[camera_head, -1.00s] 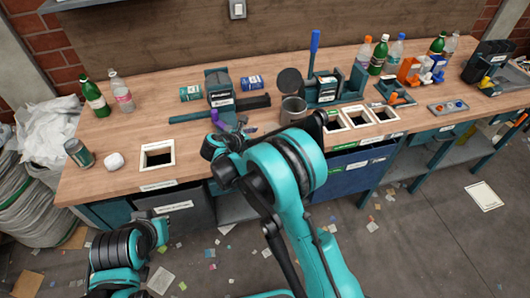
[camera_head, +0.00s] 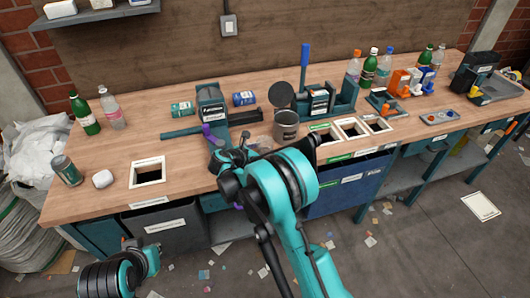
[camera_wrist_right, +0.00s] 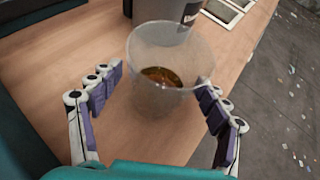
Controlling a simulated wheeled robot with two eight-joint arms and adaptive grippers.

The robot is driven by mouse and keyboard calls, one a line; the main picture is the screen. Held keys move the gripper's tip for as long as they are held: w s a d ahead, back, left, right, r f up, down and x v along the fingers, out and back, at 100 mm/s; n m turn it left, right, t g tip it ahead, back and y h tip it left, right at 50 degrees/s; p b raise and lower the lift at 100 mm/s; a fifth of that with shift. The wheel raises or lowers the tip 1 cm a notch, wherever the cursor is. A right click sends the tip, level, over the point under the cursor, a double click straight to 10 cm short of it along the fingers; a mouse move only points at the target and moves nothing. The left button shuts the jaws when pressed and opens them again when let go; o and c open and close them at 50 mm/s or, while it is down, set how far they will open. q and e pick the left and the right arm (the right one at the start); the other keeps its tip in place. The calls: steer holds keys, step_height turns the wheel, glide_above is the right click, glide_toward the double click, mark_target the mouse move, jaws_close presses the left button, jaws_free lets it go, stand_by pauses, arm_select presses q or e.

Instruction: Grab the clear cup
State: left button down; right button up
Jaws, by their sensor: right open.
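The clear cup (camera_wrist_right: 165,62) stands on the wooden bench in the right wrist view, with some brown-amber content at its bottom. My right gripper (camera_wrist_right: 162,98) is open, with one purple-padded finger on each side of the cup's near part. The right finger overlaps the cup's edge in the picture; I cannot tell whether it touches. In the head view my right gripper (camera_head: 226,146) is low over the bench, and my arm hides much of it. The cup there is mostly hidden. My left arm shows at the lower left, but its gripper is not visible.
A grey metal canister (camera_head: 286,126) stands just beyond the cup. Framed openings (camera_head: 351,128) lie to its right. A teal device (camera_head: 210,100) stands behind the gripper. Another framed opening (camera_head: 147,172), a can (camera_head: 66,170) and a white lump (camera_head: 103,179) are at left.

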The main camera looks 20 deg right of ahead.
steer(key=c, duration=1.3)
steer(key=shift+r, duration=0.1)
